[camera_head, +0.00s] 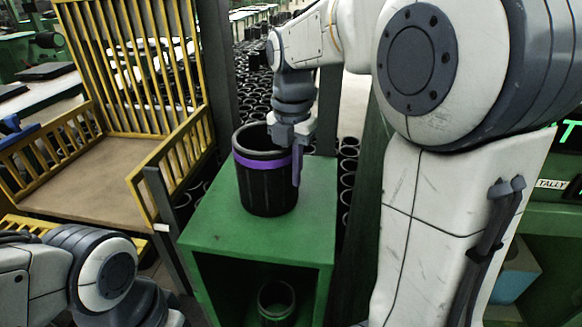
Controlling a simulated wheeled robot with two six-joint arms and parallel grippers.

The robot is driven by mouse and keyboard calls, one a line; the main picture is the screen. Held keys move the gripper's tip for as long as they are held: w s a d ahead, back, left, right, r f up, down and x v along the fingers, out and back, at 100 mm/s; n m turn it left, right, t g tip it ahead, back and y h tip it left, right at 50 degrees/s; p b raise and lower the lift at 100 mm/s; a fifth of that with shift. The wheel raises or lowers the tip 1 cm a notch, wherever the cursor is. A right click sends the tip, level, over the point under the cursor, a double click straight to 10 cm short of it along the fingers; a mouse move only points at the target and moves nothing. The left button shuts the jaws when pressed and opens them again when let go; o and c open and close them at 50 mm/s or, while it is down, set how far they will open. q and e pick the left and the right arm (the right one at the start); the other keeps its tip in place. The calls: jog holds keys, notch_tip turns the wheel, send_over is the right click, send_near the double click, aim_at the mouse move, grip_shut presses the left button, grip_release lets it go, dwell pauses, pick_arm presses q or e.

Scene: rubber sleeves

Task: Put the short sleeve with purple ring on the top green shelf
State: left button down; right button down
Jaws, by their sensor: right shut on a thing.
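A black sleeve with a purple ring (264,190) is upright at the top of the green shelf (310,225). Its base looks to be on or just above the green surface; I cannot tell which. My right gripper (295,160) is at the sleeve's right rim and is shut on its wall, with one finger showing outside. The inner finger is hidden. My left arm shows at the lower left, but its gripper is out of the picture.
Another dark sleeve (276,300) stands in the lower compartment of the green shelf. A yellow-railed cart (90,190) is at the left. Many black sleeves (256,95) fill the floor behind. Dark posts stand beside the shelf.

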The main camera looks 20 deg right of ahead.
jog(key=shift+f, duration=0.15)
jog(key=c, duration=1)
grip_release()
jog(key=shift+o, duration=0.2)
jog(key=shift+r, duration=0.3)
notch_tip(320, 180, up, 12)
jog(key=shift+f, duration=0.1)
